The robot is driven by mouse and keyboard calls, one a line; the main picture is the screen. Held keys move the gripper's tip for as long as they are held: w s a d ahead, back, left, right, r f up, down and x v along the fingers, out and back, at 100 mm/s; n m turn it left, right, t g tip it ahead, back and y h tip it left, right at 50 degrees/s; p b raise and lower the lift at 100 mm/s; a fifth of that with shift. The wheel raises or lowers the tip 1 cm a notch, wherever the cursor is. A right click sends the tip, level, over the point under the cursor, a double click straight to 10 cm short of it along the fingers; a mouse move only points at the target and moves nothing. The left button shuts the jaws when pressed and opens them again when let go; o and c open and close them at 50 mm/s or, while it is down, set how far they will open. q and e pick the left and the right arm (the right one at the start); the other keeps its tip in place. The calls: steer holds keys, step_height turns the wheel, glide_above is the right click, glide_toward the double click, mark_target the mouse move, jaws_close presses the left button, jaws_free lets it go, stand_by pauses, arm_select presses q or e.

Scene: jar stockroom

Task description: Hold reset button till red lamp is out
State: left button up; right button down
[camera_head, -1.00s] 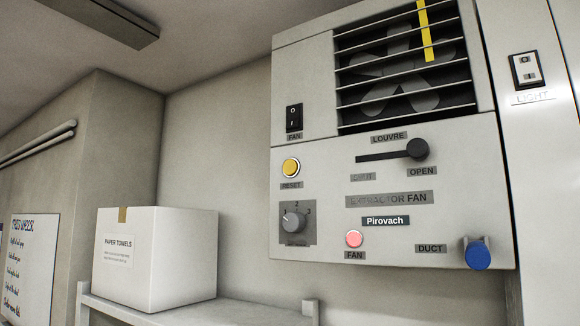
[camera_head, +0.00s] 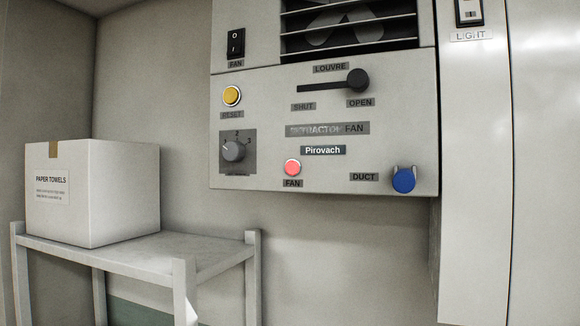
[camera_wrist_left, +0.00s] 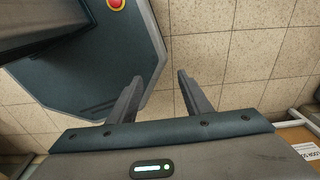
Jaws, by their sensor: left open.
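The yellow round reset button (camera_head: 232,96) sits at the upper left of the grey extractor fan panel (camera_head: 260,150), above the label RESET. The red lamp (camera_head: 292,167), marked FAN, is low on the panel and looks bright pinkish red, as if lit. No gripper shows in the head view, and nothing touches the button. My left gripper (camera_wrist_left: 160,76) shows in the left wrist view, with its two fingers apart and nothing between them, above a tiled floor. My right gripper is out of view.
The panel also bears a fan switch (camera_head: 236,43), a dial (camera_head: 234,149), a louvre lever (camera_head: 335,84) and a blue duct knob (camera_head: 403,180). A paper towels box (camera_head: 95,190) stands on a shelf rack (camera_head: 200,248) at left. The wall below the panel is clear.

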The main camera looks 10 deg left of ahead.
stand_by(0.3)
arm_select(q)
jaws_close()
stand_by(1.4)
steer(key=shift+a, duration=0.1)
